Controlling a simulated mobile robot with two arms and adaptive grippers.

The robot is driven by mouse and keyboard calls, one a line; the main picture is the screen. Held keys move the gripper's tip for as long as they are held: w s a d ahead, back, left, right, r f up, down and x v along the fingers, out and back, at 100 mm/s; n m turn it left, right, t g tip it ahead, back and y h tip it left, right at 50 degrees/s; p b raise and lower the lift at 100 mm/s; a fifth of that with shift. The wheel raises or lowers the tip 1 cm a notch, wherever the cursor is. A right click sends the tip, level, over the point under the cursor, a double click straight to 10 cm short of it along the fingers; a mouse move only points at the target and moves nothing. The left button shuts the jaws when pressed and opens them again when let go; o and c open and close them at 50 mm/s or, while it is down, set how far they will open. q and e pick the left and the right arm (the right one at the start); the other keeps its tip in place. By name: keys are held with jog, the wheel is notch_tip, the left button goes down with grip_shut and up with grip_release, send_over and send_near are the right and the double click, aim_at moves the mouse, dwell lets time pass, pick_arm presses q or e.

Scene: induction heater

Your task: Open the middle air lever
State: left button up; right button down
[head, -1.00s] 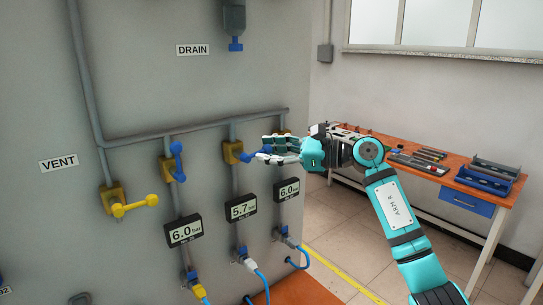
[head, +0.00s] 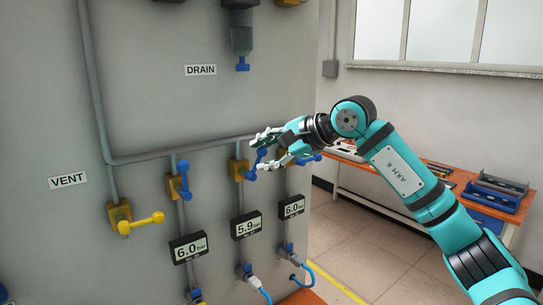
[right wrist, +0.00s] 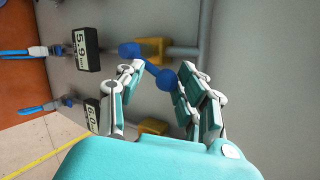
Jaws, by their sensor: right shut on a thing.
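The middle air lever (head: 250,174) is blue and sits on a yellow valve body (head: 236,170) on the middle pipe. It slants up and to the right. My right gripper (head: 268,153) is at its upper end, fingers shut on it and partly hiding it. In the right wrist view the lever (right wrist: 148,64) runs between the fingers of my right gripper (right wrist: 155,85), its ball end beside one finger. The middle gauge (head: 246,226) reads 5.9 bar. My left gripper is not in view.
The left blue lever (head: 181,181) stands nearly upright. The right blue lever (head: 311,158) points right, partly behind my gripper. A yellow vent lever (head: 141,223) is at left. The left gauge (head: 189,247) and right gauge (head: 291,207) read 6.0. A workbench (head: 370,187) stands behind my arm.

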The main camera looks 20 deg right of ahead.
jog(key=h, duration=0.1)
jog(key=a+n, duration=0.1)
jog(key=a+n+h, duration=0.1)
jog(key=shift+s+r+t+h+b, duration=0.25)
jog(key=shift+s+t+h+b, duration=0.05)
jog(key=shift+s+b, duration=0.1)
jog(key=shift+s+a+n+h, duration=0.15)
jog(key=shift+a+n+h, duration=0.35)
jog(key=shift+n+h, duration=0.15)
jog(key=shift+f+b, duration=0.15)
jog(key=shift+b, duration=0.15)
jog(key=c, duration=1.1)
grip_release()
jog(key=o, duration=0.3)
jog(key=shift+w+a, duration=0.1)
jog(key=shift+w, duration=0.1)
jog(key=shift+o, duration=0.2)
jog(key=v, duration=1.2)
jog(key=shift+s+f, duration=0.1)
jog(key=shift+f, duration=0.05)
